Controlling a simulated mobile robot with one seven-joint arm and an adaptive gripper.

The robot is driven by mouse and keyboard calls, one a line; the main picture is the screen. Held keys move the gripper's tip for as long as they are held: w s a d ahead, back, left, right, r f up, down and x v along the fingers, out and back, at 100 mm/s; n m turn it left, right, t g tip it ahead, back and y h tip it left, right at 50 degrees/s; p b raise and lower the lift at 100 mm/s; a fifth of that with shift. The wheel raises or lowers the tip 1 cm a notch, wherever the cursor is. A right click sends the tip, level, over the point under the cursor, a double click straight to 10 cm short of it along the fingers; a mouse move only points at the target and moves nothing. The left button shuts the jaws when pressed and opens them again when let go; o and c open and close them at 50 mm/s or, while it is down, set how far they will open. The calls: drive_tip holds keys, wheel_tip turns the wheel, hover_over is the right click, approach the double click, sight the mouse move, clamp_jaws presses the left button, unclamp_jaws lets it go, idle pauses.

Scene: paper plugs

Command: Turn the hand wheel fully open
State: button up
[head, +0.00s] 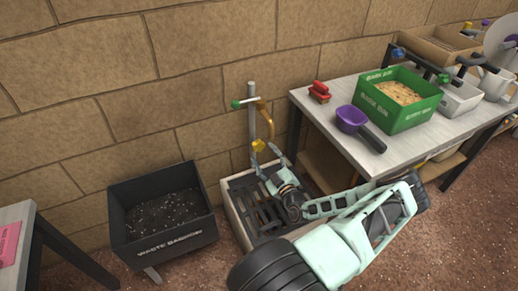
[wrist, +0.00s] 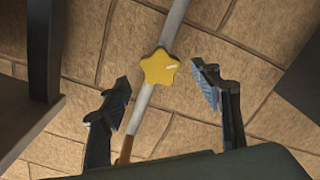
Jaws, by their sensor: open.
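The hand wheel (head: 258,145) is a small yellow star-shaped knob on an upright grey pipe (head: 252,121) by the stone wall. It also shows face-on in the wrist view (wrist: 160,67), with a small pale mark on its right side. My gripper (head: 265,156) is just in front of and below the wheel in the head view. In the wrist view my gripper (wrist: 162,92) is open, one finger to each side of the wheel. Clear gaps show between fingers and wheel; nothing is held.
Below is a pale box with a dark grating (head: 232,206). A black waste bin (head: 163,222) stands left.

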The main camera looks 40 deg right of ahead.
sight(259, 148)
drive_tip(key=shift+w, duration=0.15)
drive_tip(key=shift+b+x, duration=0.4)
drive_tip(key=shift+x, duration=1.5)
drive_tip(key=c, duration=1.2)
drive_tip(key=shift+o, duration=0.2)
